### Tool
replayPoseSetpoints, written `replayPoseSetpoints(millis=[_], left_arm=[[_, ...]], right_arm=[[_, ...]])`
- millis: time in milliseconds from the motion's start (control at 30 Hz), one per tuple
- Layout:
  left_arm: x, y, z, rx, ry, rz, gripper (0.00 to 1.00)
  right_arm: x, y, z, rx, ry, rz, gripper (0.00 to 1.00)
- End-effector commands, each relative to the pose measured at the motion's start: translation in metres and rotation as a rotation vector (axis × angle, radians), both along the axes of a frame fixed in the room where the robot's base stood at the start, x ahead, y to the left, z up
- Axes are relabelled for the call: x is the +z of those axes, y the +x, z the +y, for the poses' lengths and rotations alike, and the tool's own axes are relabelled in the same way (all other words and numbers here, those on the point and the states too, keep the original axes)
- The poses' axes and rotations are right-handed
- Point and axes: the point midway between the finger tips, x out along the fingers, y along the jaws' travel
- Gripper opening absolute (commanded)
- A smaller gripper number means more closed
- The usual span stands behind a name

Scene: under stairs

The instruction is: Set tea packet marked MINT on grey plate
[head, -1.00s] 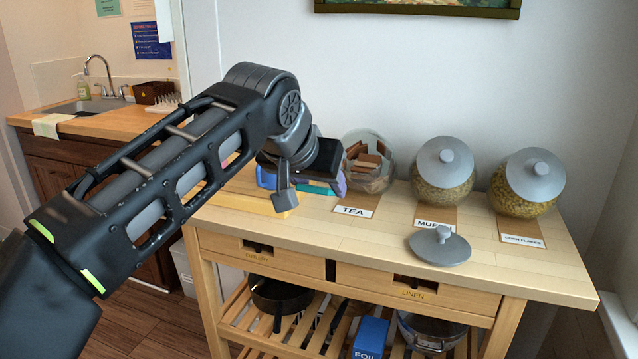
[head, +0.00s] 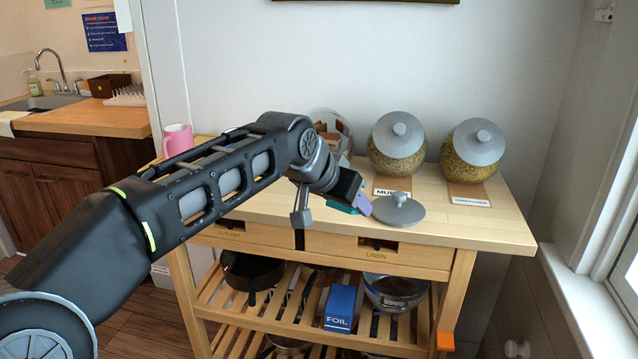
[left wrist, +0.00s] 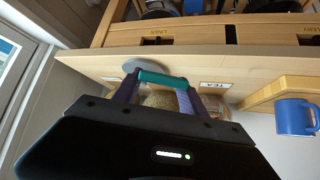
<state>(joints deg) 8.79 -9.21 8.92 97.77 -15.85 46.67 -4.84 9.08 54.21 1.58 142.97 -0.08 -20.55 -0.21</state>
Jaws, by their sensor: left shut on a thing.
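My left gripper (head: 355,207) is shut on a thin teal packet (head: 340,208), held above the front part of the cart top, just left of a loose grey lid. In the left wrist view the teal packet (left wrist: 162,78) spans between the two purple fingers. I cannot read a MINT mark on it. The glass tea jar (head: 334,128), open and holding brown packets, stands at the back, partly behind my left arm. I see no grey plate; my arm hides the left part of the cart top. My right gripper is not in view.
The grey lid (head: 398,209) lies near the front edge. Two lidded jars, muesli (head: 397,150) and cornflakes (head: 472,155), stand at the back right. A pink mug (head: 178,139) is at the left; a blue mug (left wrist: 293,117) shows in the wrist view. The cart's right front is clear.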

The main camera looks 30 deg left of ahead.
Motion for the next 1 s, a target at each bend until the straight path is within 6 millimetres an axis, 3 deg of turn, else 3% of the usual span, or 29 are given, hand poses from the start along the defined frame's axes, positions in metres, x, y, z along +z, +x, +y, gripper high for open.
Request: replayPoseSetpoints(millis=[200, 300, 433, 600, 1000], left_arm=[[-0.073, 0.030, -0.051, -0.134, -0.005, 0.008, 0.00], [-0.109, 0.036, -0.075, -0.187, -0.007, 0.004, 0.00], [-0.140, 0.037, -0.096, -0.228, -0.010, 0.000, 0.00], [-0.155, 0.036, -0.106, -0.247, -0.012, -0.004, 0.00], [-0.155, 0.036, -0.106, -0.246, -0.012, -0.005, 0.00]], right_arm=[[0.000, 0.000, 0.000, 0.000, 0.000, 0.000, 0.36], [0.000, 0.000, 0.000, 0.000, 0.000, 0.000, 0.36], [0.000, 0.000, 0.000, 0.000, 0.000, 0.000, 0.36], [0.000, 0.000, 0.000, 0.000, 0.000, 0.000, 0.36], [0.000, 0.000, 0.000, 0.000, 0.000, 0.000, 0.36]])
